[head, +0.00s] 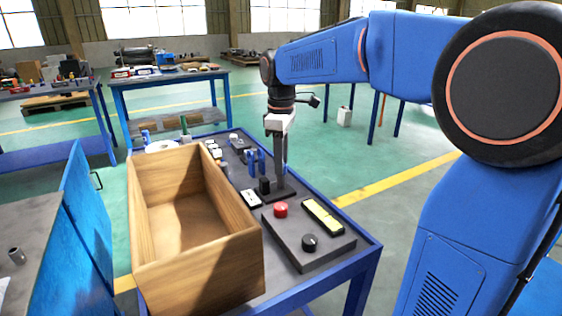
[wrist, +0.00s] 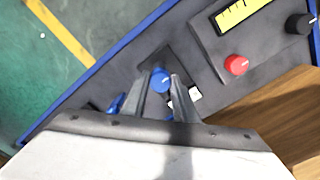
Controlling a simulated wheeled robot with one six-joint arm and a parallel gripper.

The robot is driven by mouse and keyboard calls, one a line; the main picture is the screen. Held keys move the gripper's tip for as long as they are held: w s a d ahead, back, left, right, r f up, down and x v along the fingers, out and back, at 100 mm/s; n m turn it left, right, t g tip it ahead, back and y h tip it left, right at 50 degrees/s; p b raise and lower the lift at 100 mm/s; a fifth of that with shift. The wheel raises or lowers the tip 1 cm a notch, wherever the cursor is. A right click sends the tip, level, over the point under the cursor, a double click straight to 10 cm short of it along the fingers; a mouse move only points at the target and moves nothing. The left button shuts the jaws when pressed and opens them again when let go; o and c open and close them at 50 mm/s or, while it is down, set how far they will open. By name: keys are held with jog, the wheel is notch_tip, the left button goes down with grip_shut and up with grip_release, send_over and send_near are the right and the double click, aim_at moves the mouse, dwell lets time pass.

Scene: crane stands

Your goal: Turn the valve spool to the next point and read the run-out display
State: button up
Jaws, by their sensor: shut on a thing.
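My gripper (head: 279,178) points straight down over a dark base plate (head: 283,194) on the bench. In the wrist view my gripper (wrist: 162,82) has its two fingers closed on a round blue part (wrist: 160,79), seen from above, which I take for the valve spool's end. The fingers hide its sides, and in the head view they cover it. A yellow strip with dark marks (head: 322,214) lies on a dark control box (head: 300,258); it also shows in the wrist view (wrist: 240,13). Whether it is the run-out display, and any reading, I cannot tell.
A large open wooden crate (head: 250,262) stands left of the gripper. Upright blue parts (head: 253,162) and small white items (head: 250,198) stand close by. The bench's right edge is near.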

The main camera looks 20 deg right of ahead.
jog(key=o, duration=1.1)
jog(key=shift+c, duration=0.2)
jog(key=shift+r, duration=0.1)
notch_tip(320, 180, up, 17)
jog(key=shift+r, duration=0.1)
